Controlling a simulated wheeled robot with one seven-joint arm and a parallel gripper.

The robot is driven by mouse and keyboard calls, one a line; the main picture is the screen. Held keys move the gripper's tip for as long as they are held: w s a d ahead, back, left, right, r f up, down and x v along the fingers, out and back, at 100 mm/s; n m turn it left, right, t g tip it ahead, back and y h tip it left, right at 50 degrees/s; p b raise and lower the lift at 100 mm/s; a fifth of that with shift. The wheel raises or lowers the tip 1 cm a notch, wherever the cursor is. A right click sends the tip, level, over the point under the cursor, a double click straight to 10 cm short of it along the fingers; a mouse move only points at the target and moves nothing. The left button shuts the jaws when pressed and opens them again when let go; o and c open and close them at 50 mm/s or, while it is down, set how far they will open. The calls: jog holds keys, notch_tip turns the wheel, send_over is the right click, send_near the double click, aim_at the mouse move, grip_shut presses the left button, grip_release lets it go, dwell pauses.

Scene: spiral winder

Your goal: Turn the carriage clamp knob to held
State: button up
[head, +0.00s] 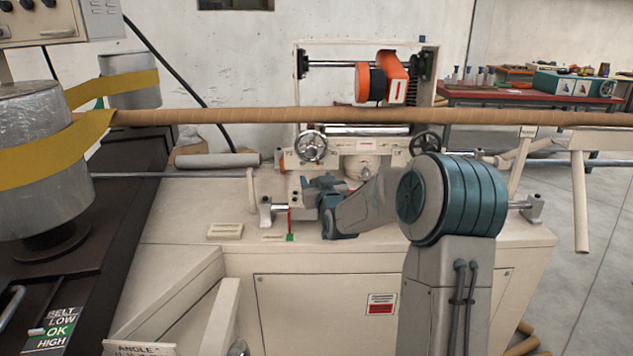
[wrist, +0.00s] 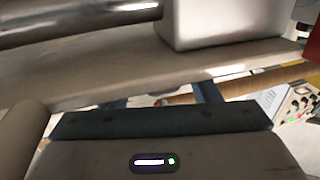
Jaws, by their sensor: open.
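The winder carriage (head: 365,160) stands on the cream machine bed under the long brown tube. It carries a chrome handwheel (head: 313,147) on its left and a dark handwheel (head: 424,144) on its right. I cannot make out the clamp knob for certain in either view; my arm covers part of the carriage's lower front. My gripper (head: 318,187) is at the carriage's lower left, beside the rail. In the wrist view my open gripper (wrist: 163,100) has its fingers apart, partly hidden behind its own body, under a pale casting and a metal rod (wrist: 80,22). I see nothing held.
The brown tube (head: 230,116) runs across above the carriage. A red upright marker with a green base (head: 290,236) stands left of my gripper. A pale block (head: 225,231) lies on the bed. A red bench (head: 490,96) stands behind right.

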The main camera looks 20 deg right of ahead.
jog(key=shift+w, duration=0.1)
jog(key=c, duration=1)
